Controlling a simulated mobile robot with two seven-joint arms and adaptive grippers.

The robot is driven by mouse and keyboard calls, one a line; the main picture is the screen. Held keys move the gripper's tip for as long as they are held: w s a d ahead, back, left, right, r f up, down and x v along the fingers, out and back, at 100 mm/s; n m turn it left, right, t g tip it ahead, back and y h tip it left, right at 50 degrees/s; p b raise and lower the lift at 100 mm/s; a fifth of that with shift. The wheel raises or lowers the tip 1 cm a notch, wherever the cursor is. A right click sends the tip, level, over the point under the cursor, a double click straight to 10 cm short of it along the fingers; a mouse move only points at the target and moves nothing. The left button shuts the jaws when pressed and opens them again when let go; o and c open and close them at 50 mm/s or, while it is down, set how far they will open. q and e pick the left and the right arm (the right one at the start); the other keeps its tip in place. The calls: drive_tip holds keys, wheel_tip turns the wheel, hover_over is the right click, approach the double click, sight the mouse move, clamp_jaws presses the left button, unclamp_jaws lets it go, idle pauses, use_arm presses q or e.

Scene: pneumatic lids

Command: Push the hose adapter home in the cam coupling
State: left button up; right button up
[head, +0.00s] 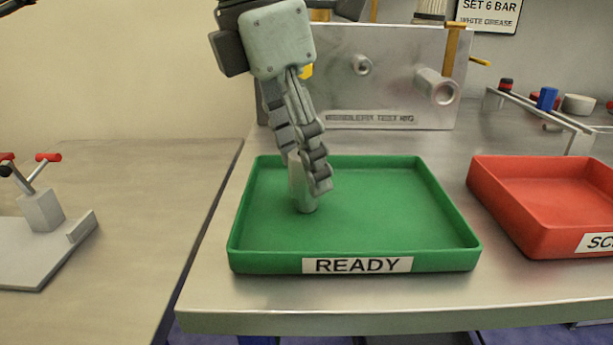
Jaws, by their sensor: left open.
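A light grey cylindrical piece (305,200), which looks like the hose adapter, stands about upright in the green tray labelled READY (355,255). My left gripper (306,180) points down over the tray, with its fingers beside the upper part of this piece. The gripper is open; the fingers hide part of the piece, and I cannot tell whether they touch it. Behind the tray stands a metal test rig block (345,90). A round socket (437,88) sticks out of its right side, perhaps the cam coupling, with a brass lever (453,42) above it. My right gripper is not in view.
A red tray (545,235) stands to the right on the same metal bench. A rack (545,120) with small coloured parts is at the back right. A clamp fixture (38,215) with red-tipped handles is on the left table. The bench in front of the rig is mostly clear.

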sight(300, 154)
use_arm(q)
drive_tip(key=c, duration=1.1)
drive_tip(key=shift+r+p, duration=1.65)
drive_tip(key=shift+r, duration=1)
drive_tip(key=shift+c, duration=0.2)
drive_tip(key=shift+f, duration=0.1)
